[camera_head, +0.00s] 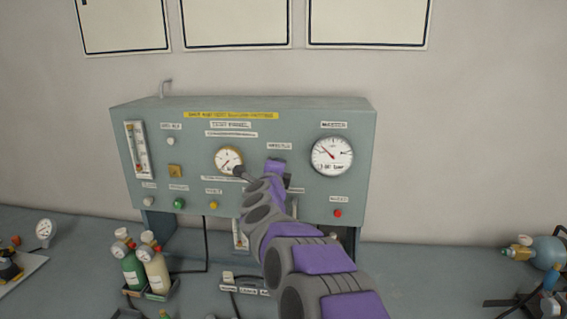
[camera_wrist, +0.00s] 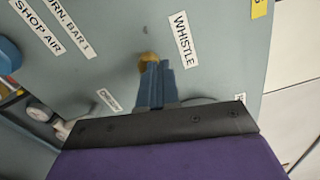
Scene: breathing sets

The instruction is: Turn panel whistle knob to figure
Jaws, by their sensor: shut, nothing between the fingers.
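The grey-green test panel (camera_head: 190,187) stands on the bench against the wall. In the wrist view the brass whistle knob (camera_wrist: 147,56) sits below the slanted WHISTLE label (camera_wrist: 182,39). My gripper (camera_wrist: 153,66) is shut, its blue fingertips right at the knob and overlapping its lower side. I cannot tell whether they touch it. In the head view my gripper (camera_head: 275,165) is in front of the panel, below the whistle label (camera_head: 279,146), and hides the knob. No figures around the knob can be read, so its setting is unclear.
The panel carries a small dial (camera_head: 229,158), a large bar gauge (camera_head: 332,155), a flow tube (camera_head: 138,150) and a red button (camera_head: 338,213). Small cylinders (camera_head: 134,270) stand at the front left. A blue breathing bag (camera_head: 548,252) lies far right.

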